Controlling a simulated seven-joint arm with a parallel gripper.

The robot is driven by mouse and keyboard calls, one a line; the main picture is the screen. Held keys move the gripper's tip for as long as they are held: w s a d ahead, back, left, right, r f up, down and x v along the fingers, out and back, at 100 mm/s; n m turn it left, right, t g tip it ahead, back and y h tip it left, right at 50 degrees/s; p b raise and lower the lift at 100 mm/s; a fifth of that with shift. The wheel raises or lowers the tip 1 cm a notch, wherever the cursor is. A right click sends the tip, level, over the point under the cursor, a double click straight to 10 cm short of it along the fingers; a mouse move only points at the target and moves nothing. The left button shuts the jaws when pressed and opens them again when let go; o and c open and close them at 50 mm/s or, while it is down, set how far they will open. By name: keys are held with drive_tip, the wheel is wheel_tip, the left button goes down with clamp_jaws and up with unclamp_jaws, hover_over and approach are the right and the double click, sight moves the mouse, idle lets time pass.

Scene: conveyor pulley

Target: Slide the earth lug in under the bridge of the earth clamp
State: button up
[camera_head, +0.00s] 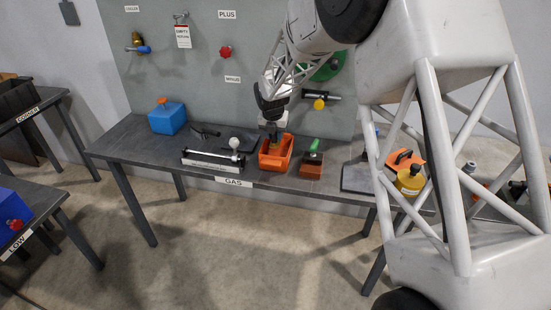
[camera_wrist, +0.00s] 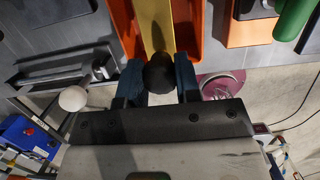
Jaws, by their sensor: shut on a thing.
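My gripper (camera_head: 271,117) is above an orange open-topped holder (camera_head: 264,162) on the table labelled GAS. In the wrist view its two blue fingers (camera_wrist: 159,83) are shut on a dark round knob (camera_wrist: 160,72).
Left of the holder stands a rail device with a white ball knob (camera_head: 234,142), then a blue container (camera_head: 167,117). Close on the right is a brown block with a green handle (camera_head: 313,158). The table's front edge is close.

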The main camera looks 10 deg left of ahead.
drive_tip(key=shift+r, duration=0.6)
drive_tip(key=shift+s+d, duration=0.1)
drive_tip(key=shift+s+d, duration=0.15)
drive_tip(key=shift+d, duration=0.05)
drive_tip(key=s+d+f, duration=0.2)
drive_tip(key=s+d, duration=0.8)
drive_tip(key=d, duration=0.3)
drive_tip(key=shift+d+f, duration=0.3)
drive_tip(key=shift+d, duration=0.1)
drive_tip(key=shift+s, duration=0.1)
drive_tip(key=shift+s+x, duration=0.25)
drive_tip(key=shift+x, duration=1)
drive_tip(key=shift+s+x, duration=0.25)
drive_tip(key=shift+x, duration=1)
idle(2.1)
drive_tip(key=shift+w+f, duration=0.1)
drive_tip(key=shift+w, duration=0.3)
